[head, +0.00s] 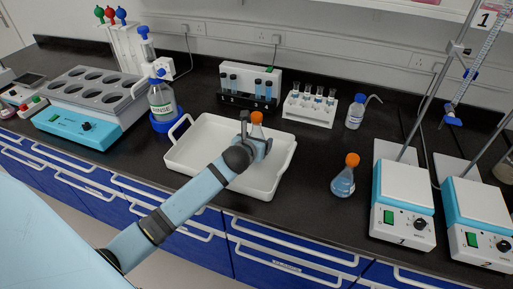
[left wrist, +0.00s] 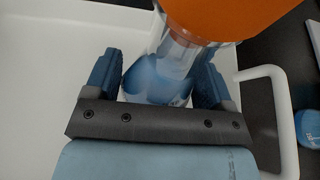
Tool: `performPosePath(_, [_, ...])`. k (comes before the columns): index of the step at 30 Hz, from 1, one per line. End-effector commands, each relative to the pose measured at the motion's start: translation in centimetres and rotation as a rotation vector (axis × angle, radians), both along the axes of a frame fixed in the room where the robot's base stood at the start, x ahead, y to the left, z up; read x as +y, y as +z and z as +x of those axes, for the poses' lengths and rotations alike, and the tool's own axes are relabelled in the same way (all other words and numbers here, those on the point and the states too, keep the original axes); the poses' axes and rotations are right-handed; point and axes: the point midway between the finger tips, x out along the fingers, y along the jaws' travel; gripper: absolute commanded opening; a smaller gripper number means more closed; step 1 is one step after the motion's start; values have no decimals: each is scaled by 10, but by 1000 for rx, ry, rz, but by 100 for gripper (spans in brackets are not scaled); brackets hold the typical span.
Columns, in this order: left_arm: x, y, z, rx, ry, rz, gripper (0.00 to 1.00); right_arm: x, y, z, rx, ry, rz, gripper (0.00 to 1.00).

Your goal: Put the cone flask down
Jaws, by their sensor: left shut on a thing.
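My left gripper (head: 257,142) is shut on a cone flask with an orange cap (head: 257,118), at the white tray (head: 185,155). In the left wrist view, the two blue fingers of the gripper (left wrist: 155,80) stand on either side of the clear flask (left wrist: 160,85), which holds blue liquid. Its orange cap (left wrist: 230,15) fills the top of that view. The flask's base is hidden, so I cannot tell whether it touches the tray floor. A second cone flask (head: 343,183) with blue liquid and an orange cap stands on the bench to the right. My right gripper is not in view.
Two hotplate stirrers (head: 403,190) stand at the right. A rinse bottle (head: 162,100), a vial rack (head: 250,88), a white rack (head: 310,105) and a small wash bottle (head: 356,110) line the back. A multi-well heater (head: 90,105) is at the left. Bench right of the tray is partly clear.

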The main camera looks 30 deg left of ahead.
Motion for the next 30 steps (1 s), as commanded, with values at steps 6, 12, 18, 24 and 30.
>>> performPosePath(6, [0, -27, 0, -1, 0, -1, 50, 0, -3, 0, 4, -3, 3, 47])
performPosePath(12, [0, -26, 0, -1, 0, 1, 50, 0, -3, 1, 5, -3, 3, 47])
performPosePath(18, [0, -29, 0, 0, 1, 1, 92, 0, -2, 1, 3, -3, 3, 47])
performPosePath(24, [0, -29, 0, 0, 1, 0, 100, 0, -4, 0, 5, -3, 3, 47])
performPosePath(30, [-1, -23, -7, 0, -1, 2, 100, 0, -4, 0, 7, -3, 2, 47])
